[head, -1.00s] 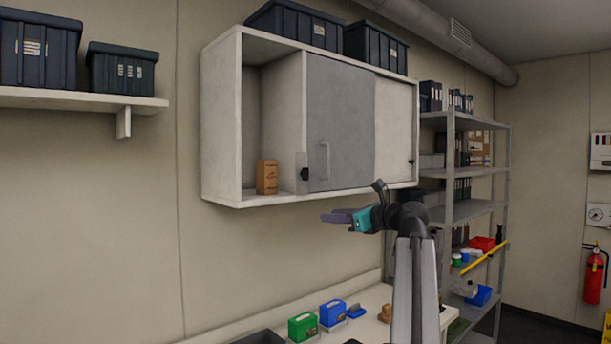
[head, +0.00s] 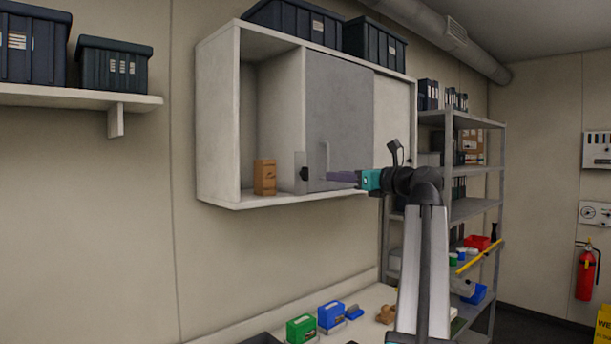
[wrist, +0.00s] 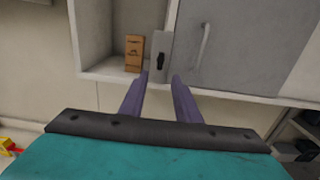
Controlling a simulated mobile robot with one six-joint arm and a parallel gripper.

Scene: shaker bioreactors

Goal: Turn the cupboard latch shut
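The wall cupboard (head: 218,120) has its left bay open and a grey sliding door (head: 340,110) with an upright bar handle (head: 324,160) to the right of it. The latch, a small dark knob (head: 304,173) on a pale plate, sits just left of the door at the cupboard's lower part. In the wrist view the latch knob (wrist: 161,61) stands upright, ahead of my gripper. My gripper (head: 328,176) is in front of the cupboard near the handle's lower end. In the wrist view my gripper's purple fingers (wrist: 159,82) are apart with nothing between them.
A brown box (head: 265,177) stands in the open bay, left of the latch. Dark bins (head: 300,22) sit on top of the cupboard. A grey shelf rack (head: 449,180) stands at right. Below, the bench holds a green box (head: 301,328) and a blue box (head: 331,315).

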